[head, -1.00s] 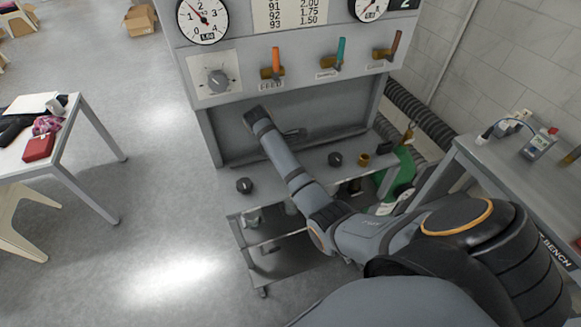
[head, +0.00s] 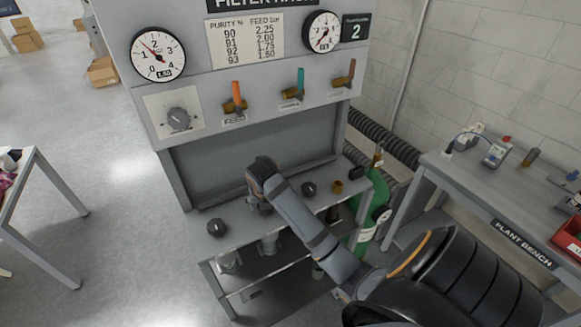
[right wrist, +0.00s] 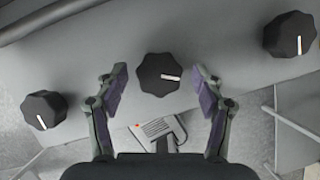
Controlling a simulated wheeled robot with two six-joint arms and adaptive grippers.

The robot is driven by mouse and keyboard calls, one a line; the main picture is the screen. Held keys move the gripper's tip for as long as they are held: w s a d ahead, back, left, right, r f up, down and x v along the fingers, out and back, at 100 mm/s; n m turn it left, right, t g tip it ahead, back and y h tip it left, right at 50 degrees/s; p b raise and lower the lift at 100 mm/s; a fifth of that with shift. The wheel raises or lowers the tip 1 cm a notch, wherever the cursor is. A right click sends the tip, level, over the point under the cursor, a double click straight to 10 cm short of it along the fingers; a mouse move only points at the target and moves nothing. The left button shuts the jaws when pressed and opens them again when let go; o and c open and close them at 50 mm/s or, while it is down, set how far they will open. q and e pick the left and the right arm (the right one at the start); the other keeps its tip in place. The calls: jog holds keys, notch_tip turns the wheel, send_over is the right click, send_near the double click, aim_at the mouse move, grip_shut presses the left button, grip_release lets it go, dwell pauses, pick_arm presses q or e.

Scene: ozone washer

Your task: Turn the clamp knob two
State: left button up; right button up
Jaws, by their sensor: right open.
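Three black clamp knobs with white pointer marks stand in a row on a grey ledge. In the right wrist view they are the left knob (right wrist: 44,110), the middle knob (right wrist: 160,74) and the right knob (right wrist: 289,34). No numbers show on them. My right gripper (right wrist: 159,80) is open, with one finger on each side of the middle knob and a gap on both sides. In the head view my right gripper (head: 259,203) is over the ledge between the left knob (head: 216,227) and right knob (head: 309,188), hiding the middle one. My left gripper is out of view.
Above the ledge, a panel carries a dial knob (head: 179,119), an orange-handled valve (head: 235,100), a teal-handled valve (head: 297,90) and gauges. A brass fitting (head: 338,186) stands right of the knobs. A green cylinder (head: 371,207) and the plant bench (head: 462,190) are farther right.

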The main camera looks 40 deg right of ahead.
jog(key=n+b, duration=0.1)
jog(key=f+n+b, duration=0.1)
jog(key=n+y+b, duration=0.1)
jog(key=shift+d+f+n, duration=0.15)
jog(key=shift+d+n, duration=0.15)
jog(key=shift+n, duration=0.1)
jog(key=p+v, duration=0.3)
jog(key=v, duration=1)
jog(key=s+a+f+m+b, duration=0.1)
jog(key=s+a+f+m, duration=0.3)
jog(key=f+m, duration=0.65)
jog(key=s+a+f+m, duration=0.2)
jog(key=s+f+m, duration=0.55)
jog(key=m, duration=0.65)
pick_arm(q)
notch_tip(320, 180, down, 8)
jog(key=b, duration=0.4)
jog(key=shift+b, duration=0.4)
pick_arm(e)
notch_tip(320, 180, down, 18)
jog(key=s+m+g, duration=0.1)
jog(key=s+m, duration=0.1)
jog(key=m, duration=0.6)
jog(key=shift+s+d+f+y, duration=0.15)
jog(key=shift+s+d+y, duration=0.15)
jog(key=shift+d, duration=0.05)
